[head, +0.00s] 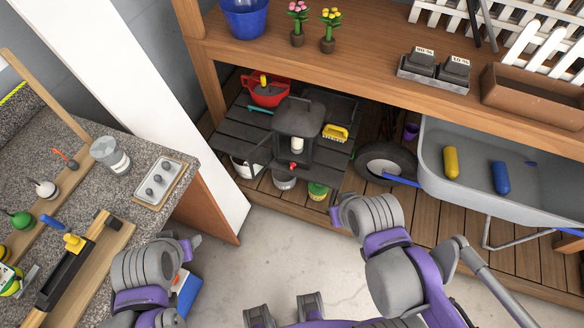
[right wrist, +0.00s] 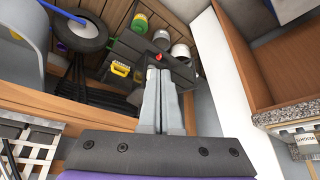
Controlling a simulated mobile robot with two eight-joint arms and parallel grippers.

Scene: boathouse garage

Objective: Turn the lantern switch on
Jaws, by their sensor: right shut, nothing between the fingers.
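The lantern (head: 300,118) is dark grey with a broad square top and a pale lamp inside. It stands upright on a dark slatted stand under the workbench. A small red switch (head: 293,167) shows low on its front. In the right wrist view, which is upside down, the red switch (right wrist: 161,61) appears just beyond my right gripper's fingertips. My right gripper (right wrist: 160,72) is shut and empty, with its fingers pointing at the lantern, which they largely cover. I cannot tell whether they touch it. My left gripper's fingers are not visible.
A red basin (head: 265,92) and yellow basket (head: 335,132) flank the lantern. A grey pot (head: 284,181) and a green-yellow can (head: 318,190) stand in front. The workbench (head: 350,50) overhangs above. A wheelbarrow (head: 430,165) is right, a white post (head: 150,90) left.

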